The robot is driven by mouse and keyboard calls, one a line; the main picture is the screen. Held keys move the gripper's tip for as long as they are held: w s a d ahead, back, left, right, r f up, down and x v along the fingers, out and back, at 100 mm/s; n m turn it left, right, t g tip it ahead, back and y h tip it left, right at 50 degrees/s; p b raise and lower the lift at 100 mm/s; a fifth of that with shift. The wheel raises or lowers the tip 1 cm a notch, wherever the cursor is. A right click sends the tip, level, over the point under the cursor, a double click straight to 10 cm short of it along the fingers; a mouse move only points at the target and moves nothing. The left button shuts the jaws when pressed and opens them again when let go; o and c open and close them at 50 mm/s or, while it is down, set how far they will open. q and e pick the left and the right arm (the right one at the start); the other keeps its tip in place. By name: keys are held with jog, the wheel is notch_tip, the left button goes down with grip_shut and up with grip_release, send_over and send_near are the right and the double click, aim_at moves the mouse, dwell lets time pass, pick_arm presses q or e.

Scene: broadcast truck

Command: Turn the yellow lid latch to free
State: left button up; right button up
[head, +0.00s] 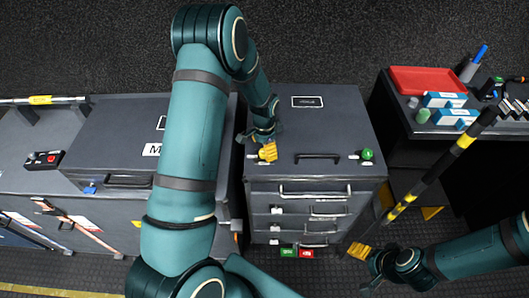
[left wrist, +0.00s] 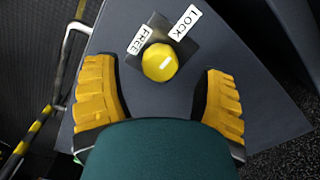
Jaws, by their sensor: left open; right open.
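I cannot tell for certain which label the mark points to. My left gripper (left wrist: 160,100) is open, its yellow fingers on either side and short of the knob, apart from it. My right gripper (head: 360,251) is open and empty, low at the right.
A green knob (head: 367,154) and a dark handle (head: 317,156) are along the cabinet's front edge. A black and yellow striped pole (head: 437,165) slants at the right. A red tray (head: 428,80) and small boxes stand on the right counter. A grey case (head: 110,130) is at left.

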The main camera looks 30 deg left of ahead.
pick_arm(q)
jog(key=shift+f, duration=1.2)
jog(key=c, duration=1.2)
